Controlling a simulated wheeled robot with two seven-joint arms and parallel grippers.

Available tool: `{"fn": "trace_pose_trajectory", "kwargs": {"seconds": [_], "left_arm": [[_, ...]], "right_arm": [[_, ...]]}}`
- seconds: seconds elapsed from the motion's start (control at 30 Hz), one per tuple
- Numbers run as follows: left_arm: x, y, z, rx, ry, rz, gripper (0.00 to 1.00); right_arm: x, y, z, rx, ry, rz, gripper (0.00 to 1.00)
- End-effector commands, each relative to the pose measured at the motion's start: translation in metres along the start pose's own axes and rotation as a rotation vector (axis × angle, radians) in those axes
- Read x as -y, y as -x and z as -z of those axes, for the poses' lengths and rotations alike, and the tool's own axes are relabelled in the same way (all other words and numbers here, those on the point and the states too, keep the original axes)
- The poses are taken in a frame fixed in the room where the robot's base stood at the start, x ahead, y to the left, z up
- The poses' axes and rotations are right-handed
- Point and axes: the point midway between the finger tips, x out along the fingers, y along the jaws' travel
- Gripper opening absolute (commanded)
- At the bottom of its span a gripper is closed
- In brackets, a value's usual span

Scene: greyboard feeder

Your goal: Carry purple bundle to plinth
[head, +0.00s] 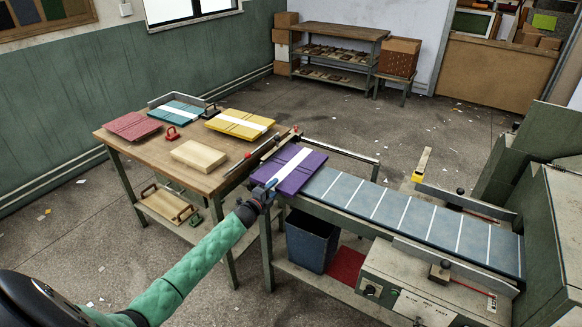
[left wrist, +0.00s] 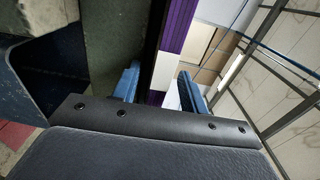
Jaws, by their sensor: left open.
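The purple bundle (head: 282,178) with a white band lies at the near left end of the slatted feeder belt. My left gripper (head: 270,187) is at its near left edge. In the left wrist view the purple bundle (left wrist: 178,35) shows edge-on, with its white band (left wrist: 163,76) reaching between the two blue fingers of the open gripper (left wrist: 160,88). I cannot tell whether either finger touches it. A pale wooden block (head: 198,155), perhaps the plinth, sits on the wooden table left of the feeder, with nothing on it. My right gripper is not in view.
The wooden table (head: 150,149) also holds red, teal and yellow bundles (head: 240,123) and a small red tool (head: 172,133). A metal rail (head: 340,153) runs along the belt's far side. A blue bin (head: 312,245) stands below the belt.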

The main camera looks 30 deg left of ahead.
Motion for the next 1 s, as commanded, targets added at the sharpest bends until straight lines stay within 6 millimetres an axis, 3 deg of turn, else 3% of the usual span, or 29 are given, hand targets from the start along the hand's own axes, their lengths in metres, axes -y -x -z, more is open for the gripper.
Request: {"fn": "trace_pose_trajectory", "kwargs": {"seconds": [0.27, 0.4, 0.5, 1.0], "left_arm": [[-0.0007, -0.0011, 0.0, 0.0, 0.0, -0.001, 0.42], [-0.0006, -0.001, -0.0001, 0.0, 0.0, -0.001, 0.14], [-0.0007, -0.001, -0.0001, 0.0, 0.0, -0.001, 0.0], [0.005, -0.0019, 0.0039, 0.0, -0.001, 0.003, 0.0]], "right_arm": [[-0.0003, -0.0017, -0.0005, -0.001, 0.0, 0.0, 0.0], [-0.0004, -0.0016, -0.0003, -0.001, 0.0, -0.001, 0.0], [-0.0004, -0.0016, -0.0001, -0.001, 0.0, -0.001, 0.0], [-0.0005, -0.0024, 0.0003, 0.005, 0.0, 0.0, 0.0]]}}
